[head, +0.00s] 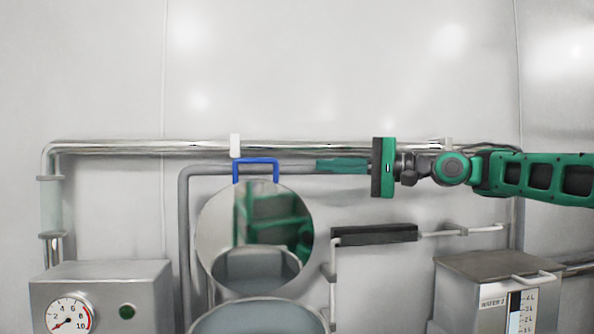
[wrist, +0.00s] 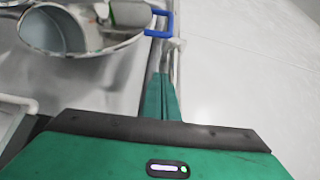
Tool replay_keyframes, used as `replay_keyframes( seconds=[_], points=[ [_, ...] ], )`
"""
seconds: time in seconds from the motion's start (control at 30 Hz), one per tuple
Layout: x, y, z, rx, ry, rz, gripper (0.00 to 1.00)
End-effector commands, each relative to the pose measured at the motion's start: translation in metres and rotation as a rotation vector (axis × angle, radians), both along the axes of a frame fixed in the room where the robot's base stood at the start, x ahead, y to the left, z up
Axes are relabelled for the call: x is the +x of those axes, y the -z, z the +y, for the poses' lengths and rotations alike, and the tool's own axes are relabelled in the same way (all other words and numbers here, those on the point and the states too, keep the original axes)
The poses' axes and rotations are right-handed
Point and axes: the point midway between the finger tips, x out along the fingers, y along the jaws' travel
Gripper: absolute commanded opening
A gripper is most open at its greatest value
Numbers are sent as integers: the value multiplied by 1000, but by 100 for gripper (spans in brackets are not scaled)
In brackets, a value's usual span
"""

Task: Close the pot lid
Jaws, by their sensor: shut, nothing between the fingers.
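The pot lid (head: 215,235) is a round, mirror-like disc with a blue handle (head: 257,163) on its top edge. It stands upright, open, above the pot (head: 258,316), whose rim shows at the bottom of the head view. My gripper (head: 320,166) is shut and empty, to the right of the blue handle and apart from it, at about its height. In the wrist view the shut fingers (wrist: 162,78) point toward the blue handle (wrist: 160,23), and the shiny lid (wrist: 125,45) is at the upper left.
A steel box with a gauge (head: 70,315) stands at the left. A lidded steel container (head: 470,280) with a level scale stands at the right. Pipes (head: 330,148) run along the wall behind. A black-gripped bar (head: 375,235) sits below my arm.

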Motion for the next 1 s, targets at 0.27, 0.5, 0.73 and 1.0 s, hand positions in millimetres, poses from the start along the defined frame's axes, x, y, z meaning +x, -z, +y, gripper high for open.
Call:
replay_keyframes(
  seconds=[0.27, 0.5, 0.73, 1.0],
  points=[
    [6, -5, 32, 12, -15, 2, 0],
    [17, -6, 73, 11, -15, 1, 0],
    [20, -7, 99, 8, -12, 1, 0],
    [-6, -4, 97, 8, -11, 1, 0]
  ],
)
